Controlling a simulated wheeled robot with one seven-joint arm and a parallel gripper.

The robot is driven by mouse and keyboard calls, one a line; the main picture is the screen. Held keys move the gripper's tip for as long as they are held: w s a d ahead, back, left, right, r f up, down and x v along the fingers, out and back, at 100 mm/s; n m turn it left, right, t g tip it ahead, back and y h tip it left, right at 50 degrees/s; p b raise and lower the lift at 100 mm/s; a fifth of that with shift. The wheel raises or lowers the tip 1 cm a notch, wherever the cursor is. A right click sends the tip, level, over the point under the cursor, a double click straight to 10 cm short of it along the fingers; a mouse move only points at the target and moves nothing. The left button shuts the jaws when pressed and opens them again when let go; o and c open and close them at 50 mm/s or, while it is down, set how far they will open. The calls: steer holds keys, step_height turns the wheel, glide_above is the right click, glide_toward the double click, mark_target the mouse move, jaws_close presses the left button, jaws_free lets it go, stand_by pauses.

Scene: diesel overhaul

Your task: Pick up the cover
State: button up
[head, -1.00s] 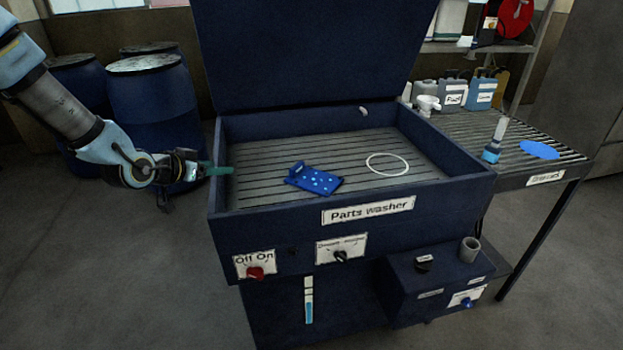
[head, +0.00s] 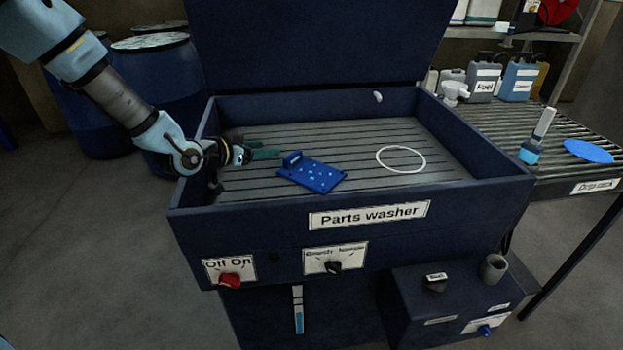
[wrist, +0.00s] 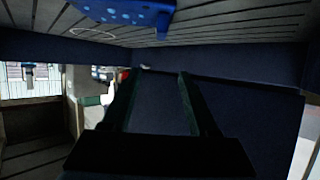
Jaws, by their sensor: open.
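A blue part (head: 318,176) with light blue dots and a raised edge at its left end lies on the slatted floor of the parts washer; I take it to be the cover. It also shows upside down at the top of the wrist view (wrist: 125,12). My gripper (head: 268,151) is over the left part of the basin, just left of the cover and apart from it. Its two dark green fingers stand apart with nothing between them in the wrist view (wrist: 161,78).
The parts washer (head: 270,225) has raised walls and an open lid (head: 320,45) behind. A thin white ring (head: 400,147) lies right of the cover. Blue drums (head: 160,85) stand behind left.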

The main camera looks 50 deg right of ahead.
mark_target(291, 156)
step_height(291, 156, down, 3)
steer(key=shift+d+b, duration=0.15)
steer(key=shift+b, duration=0.85)
steer(key=p+x, duration=0.1)
steer(key=x, duration=0.3)
steer(key=shift+d, duration=0.25)
steer(key=shift+f+p+x, duration=0.15)
steer(key=shift+p+x, duration=0.65)
steer(key=shift+x, duration=0.7)
steer(key=shift+f+p+x, duration=0.2)
steer(key=shift+p+x, duration=0.55)
steer(key=shift+x, duration=0.75)
steer(key=shift+a, duration=0.1)
jaws_close()
steer(key=shift+r, duration=0.1)
